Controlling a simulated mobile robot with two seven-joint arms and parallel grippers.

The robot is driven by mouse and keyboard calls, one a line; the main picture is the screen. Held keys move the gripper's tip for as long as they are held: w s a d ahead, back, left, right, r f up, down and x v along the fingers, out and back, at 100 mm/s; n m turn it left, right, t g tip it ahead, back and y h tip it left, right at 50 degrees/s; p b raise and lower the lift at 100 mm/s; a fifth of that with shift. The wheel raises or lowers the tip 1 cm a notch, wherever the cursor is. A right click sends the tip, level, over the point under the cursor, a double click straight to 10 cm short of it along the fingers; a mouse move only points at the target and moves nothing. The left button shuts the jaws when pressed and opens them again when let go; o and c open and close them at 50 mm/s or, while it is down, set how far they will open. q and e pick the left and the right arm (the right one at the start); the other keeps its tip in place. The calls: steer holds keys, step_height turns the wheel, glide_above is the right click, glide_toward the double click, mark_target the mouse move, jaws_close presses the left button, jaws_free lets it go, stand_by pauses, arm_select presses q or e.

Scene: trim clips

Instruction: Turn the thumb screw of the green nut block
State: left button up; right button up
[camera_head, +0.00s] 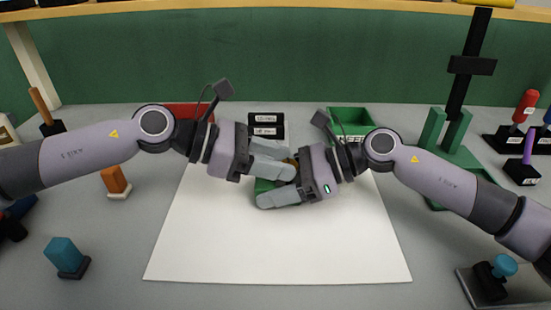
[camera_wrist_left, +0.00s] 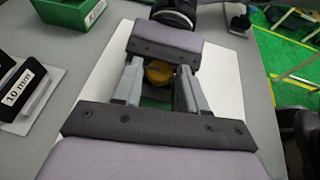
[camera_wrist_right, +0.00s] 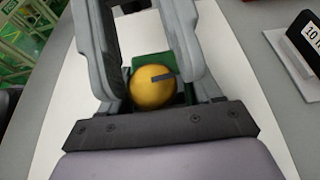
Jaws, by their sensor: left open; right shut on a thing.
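The green nut block (camera_wrist_right: 150,62) sits over the white sheet, mostly hidden by fingers; a bit of it shows in the head view (camera_head: 263,185). Its yellow round thumb screw (camera_wrist_right: 153,88) carries a dark mark; it also shows in the left wrist view (camera_wrist_left: 158,72). My right gripper (camera_wrist_right: 145,40) is shut, seemingly on the nut block, with the screw between its fingers near the palm. The contact is hidden. My left gripper (camera_wrist_left: 160,75) comes from the opposite side, open, its fingertips on either side of the screw. It also shows in the head view (camera_head: 288,160).
The white sheet (camera_head: 210,255) is clear in front of the grippers. A red bin (camera_head: 190,112), a black labelled holder (camera_head: 266,125) and a green bin (camera_head: 350,118) stand behind. A blue-topped piece (camera_head: 64,255) and an orange piece (camera_head: 114,180) stand left; a green stand (camera_head: 455,150) stands right.

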arm_select(q)
steer(key=c, duration=0.7)
steer(key=shift+c, duration=0.2)
steer(key=shift+w+m+g, duration=0.15)
steer(key=shift+m+g, duration=0.55)
steer(key=shift+g, duration=0.1)
steer(key=o, duration=0.7)
steer(key=shift+o, duration=0.2)
